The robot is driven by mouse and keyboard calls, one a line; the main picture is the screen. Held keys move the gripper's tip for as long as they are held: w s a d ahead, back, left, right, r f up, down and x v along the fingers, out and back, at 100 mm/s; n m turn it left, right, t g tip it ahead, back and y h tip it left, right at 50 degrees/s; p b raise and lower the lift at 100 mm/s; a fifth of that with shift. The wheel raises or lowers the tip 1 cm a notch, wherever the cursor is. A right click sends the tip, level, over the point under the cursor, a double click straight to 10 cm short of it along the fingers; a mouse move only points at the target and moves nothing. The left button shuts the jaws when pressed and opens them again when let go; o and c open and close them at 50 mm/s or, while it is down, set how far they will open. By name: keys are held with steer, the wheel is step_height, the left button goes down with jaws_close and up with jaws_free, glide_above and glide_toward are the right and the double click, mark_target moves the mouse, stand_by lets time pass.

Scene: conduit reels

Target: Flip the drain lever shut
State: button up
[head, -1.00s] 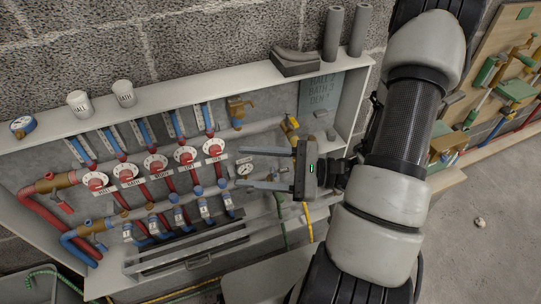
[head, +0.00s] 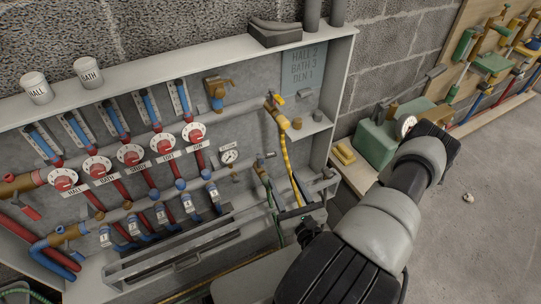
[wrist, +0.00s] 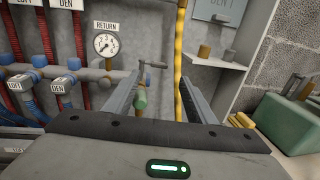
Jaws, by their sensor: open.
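The drain valve shows in the wrist view as a small grey lever (wrist: 156,64) at the right end of the lower pipe, above a green hose fitting (wrist: 141,98). Its handle sticks out sideways to the right. In the head view the lever (head: 267,156) is small, above the green hose. My gripper (wrist: 162,80) is open and empty, its fingers reaching toward the panel on either side of the green fitting and a yellow hose. The lever appears between the fingertips in the wrist view; I cannot tell whether they touch it.
A return gauge (head: 229,156) is left of the lever. The cabinet's right wall (head: 343,90) and a green box (head: 376,143) stand to the right.

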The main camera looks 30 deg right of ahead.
mark_target(271, 153)
steer(key=w, duration=0.4)
steer(key=w+d+b, duration=0.1)
steer(key=w, duration=0.3)
steer(key=w+b, duration=0.1)
steer(key=w, duration=0.3)
steer(key=shift+w+d, duration=0.15)
steer(key=shift+w, duration=0.25)
steer(key=c, duration=1.1)
steer(key=shift+o, duration=0.3)
steer(key=shift+r+y+p, duration=0.25)
steer(key=shift+y+p, duration=0.05)
steer(key=shift+p, duration=0.2)
steer(key=shift+w+n+y+p, duration=0.2)
steer(key=shift+n+y+p, duration=0.2)
steer(key=shift+n+p, duration=0.15)
steer(key=shift+w+f+n+y, duration=0.1)
steer(key=shift+f+n+y, duration=0.2)
steer(key=shift+y, duration=0.4)
